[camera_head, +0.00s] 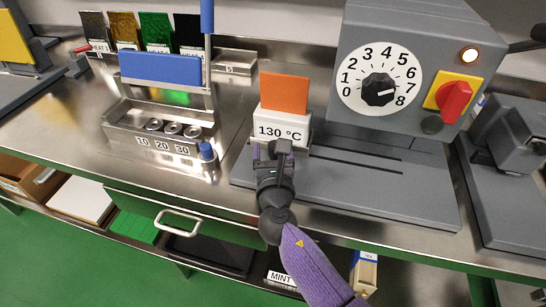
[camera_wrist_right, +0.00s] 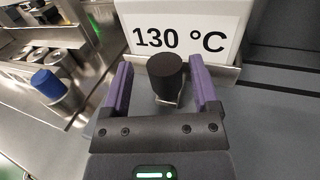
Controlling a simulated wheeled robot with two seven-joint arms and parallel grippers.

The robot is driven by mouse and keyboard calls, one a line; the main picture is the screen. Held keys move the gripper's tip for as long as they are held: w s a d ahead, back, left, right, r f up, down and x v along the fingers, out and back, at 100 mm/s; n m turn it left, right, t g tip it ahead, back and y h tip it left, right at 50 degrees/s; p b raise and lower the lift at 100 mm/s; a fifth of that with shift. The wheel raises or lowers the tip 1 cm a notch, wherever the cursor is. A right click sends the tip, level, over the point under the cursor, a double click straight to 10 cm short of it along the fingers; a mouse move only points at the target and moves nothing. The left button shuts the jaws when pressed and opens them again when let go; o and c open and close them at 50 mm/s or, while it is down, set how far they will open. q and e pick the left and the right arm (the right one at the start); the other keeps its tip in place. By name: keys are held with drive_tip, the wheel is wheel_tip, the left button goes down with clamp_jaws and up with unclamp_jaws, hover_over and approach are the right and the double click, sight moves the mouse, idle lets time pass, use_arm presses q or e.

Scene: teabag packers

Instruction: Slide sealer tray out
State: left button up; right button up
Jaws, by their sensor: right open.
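The grey sealer (camera_head: 400,50) has a numbered dial and a red switch, and stands over a flat grey base (camera_head: 385,190). A white block labelled 130 °C (camera_head: 283,127) with an orange plate (camera_head: 284,93) on top sits at the base's left side. My right gripper (camera_head: 268,150) is just in front of this block. In the right wrist view, a black knob (camera_wrist_right: 166,72) on a small metal bracket (camera_wrist_right: 170,103) lies between the open, purple-sided fingers (camera_wrist_right: 160,85), with gaps on both sides. The tray itself cannot be made out clearly. My left gripper is not in view.
A metal weight rack (camera_head: 160,125) marked 10, 20 and 30, with a blue-topped post, stands left of my right gripper. Another grey machine (camera_head: 515,140) stands at the right. A green drawer with a handle (camera_head: 178,222) is below the counter's front edge.

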drive_tip(key=s+p, duration=0.1)
drive_tip(key=s, duration=0.3)
drive_tip(key=s+p, duration=0.1)
drive_tip(key=s, duration=0.3)
drive_tip(key=shift+s+d, duration=0.2)
drive_tip(key=shift+s, duration=0.55)
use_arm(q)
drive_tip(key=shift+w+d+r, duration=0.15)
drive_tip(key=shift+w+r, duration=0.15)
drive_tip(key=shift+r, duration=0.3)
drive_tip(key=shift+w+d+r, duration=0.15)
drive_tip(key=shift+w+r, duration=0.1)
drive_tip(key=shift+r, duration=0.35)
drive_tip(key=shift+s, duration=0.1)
